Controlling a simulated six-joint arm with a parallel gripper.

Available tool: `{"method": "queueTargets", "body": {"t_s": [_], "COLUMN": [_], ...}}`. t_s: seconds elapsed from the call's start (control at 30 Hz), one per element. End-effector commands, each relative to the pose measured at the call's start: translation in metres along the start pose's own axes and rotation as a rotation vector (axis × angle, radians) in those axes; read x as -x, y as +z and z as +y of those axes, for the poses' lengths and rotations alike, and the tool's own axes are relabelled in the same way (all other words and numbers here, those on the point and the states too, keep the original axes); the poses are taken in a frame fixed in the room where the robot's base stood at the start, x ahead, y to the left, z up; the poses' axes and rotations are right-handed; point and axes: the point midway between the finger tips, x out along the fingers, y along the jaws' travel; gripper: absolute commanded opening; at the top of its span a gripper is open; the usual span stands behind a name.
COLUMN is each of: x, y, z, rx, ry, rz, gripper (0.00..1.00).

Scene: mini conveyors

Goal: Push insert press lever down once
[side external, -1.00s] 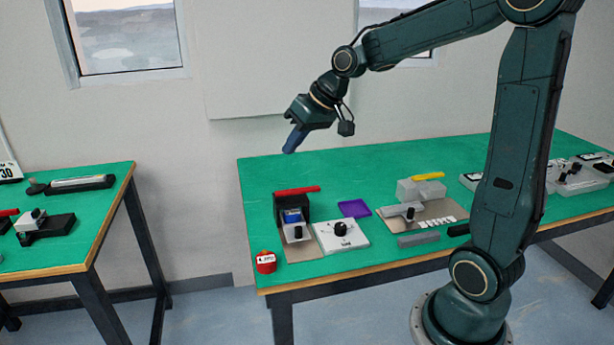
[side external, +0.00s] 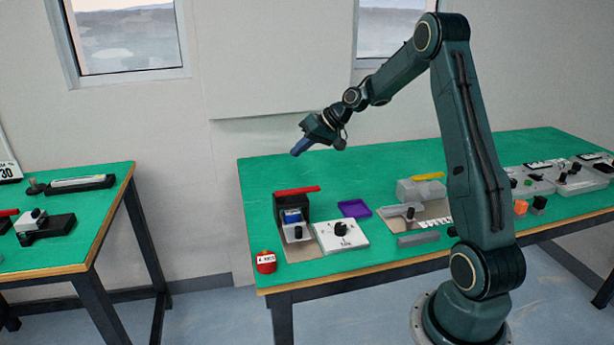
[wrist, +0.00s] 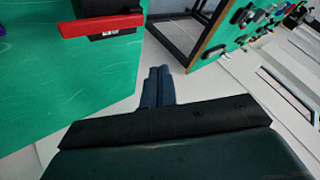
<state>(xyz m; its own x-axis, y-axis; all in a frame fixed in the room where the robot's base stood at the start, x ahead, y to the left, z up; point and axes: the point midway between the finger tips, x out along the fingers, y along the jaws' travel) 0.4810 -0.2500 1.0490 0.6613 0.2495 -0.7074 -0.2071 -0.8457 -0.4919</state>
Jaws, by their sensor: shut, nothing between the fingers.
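A press with a black housing (side external: 290,209) and a red lever bar (side external: 297,190) on top stands near the left end of the green table. The red lever (wrist: 102,24) also shows at the top left of the wrist view. A grey unit (side external: 408,190) with a yellow bar (side external: 428,176) stands further right; no label tells which one is the insert press. My gripper (side external: 297,151) is shut and empty. It hangs in the air well above the red lever and touches nothing. Its closed fingers (wrist: 159,74) point to the right of the red lever in the wrist view.
A grey block (side external: 418,239) lies at the front. Another green table (side external: 95,222) stands to the left. Space around my gripper is clear.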

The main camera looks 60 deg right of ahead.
Motion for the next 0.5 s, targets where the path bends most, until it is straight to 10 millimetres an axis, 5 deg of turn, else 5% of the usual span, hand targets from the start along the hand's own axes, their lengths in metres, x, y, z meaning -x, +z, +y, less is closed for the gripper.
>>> {"method": "queueTargets", "body": {"t_s": [0.5], "x": [-0.0030], "y": [-0.0020], "z": [0.0106], "rx": [-0.016], "ry": [-0.011], "rz": [0.011], "gripper": [0.00]}}
